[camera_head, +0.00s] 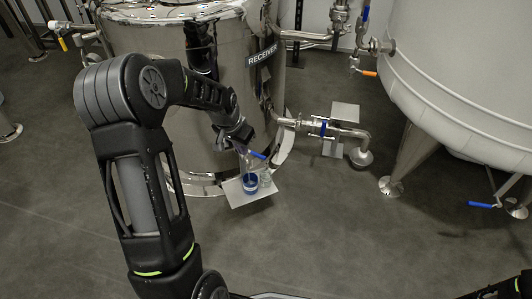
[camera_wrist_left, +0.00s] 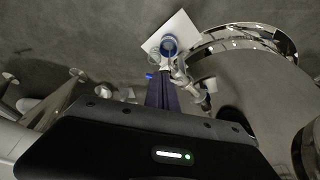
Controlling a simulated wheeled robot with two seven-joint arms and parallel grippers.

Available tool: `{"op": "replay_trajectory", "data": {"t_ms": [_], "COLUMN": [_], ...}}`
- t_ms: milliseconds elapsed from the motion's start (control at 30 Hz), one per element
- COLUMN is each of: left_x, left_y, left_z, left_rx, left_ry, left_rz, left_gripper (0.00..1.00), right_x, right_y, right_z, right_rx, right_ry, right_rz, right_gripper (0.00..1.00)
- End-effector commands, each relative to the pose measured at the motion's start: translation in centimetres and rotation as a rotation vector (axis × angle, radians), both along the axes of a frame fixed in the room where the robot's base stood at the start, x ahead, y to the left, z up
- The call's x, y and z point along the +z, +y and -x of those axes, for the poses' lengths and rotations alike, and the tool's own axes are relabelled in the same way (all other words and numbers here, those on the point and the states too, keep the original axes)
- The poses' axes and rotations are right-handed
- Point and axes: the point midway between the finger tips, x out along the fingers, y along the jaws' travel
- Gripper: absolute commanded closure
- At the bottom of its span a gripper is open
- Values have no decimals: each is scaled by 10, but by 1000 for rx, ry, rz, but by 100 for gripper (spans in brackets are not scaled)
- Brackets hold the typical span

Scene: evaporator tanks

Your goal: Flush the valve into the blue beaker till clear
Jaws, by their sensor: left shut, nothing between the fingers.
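The steel tank marked RECEIVER (camera_head: 180,75) has a low drain valve with a blue lever (camera_head: 257,155) sticking out to the right; the lever also shows in the wrist view (camera_wrist_left: 149,76). The blue beaker (camera_head: 250,184) stands upright below the valve on a pale square plate (camera_head: 236,197); from above it shows as a blue ring (camera_wrist_left: 169,43). A clear glass vessel (camera_head: 265,178) stands beside it. My left gripper (camera_head: 241,146) is shut and empty, just above and beside the valve lever; whether it touches is unclear. My right gripper is out of view.
A steel side pipe (camera_head: 310,125) with a blue-handled valve runs right of the tank. A large pale tank (camera_head: 465,70) on legs stands at the right. Grey floor (camera_head: 330,225) in front is clear.

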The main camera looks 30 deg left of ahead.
Motion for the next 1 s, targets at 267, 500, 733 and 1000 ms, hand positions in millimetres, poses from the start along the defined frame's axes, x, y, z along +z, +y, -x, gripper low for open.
{"op": "replay_trajectory", "data": {"t_ms": [267, 500, 733, 1000], "left_x": [-5, -33, -77, -105], "left_y": [-1, -1, -1, 0], "left_z": [-1, -8, -22, -52], "left_rx": [-1, -1, -2, -2], "left_ry": [0, 3, 3, -3], "left_rz": [2, 3, 3, 1], "left_gripper": [100, 100, 100, 100], "right_x": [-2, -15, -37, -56], "right_y": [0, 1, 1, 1], "right_z": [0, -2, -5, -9], "right_rx": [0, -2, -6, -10], "right_ry": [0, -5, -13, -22], "right_rz": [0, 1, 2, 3], "right_gripper": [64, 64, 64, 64]}}
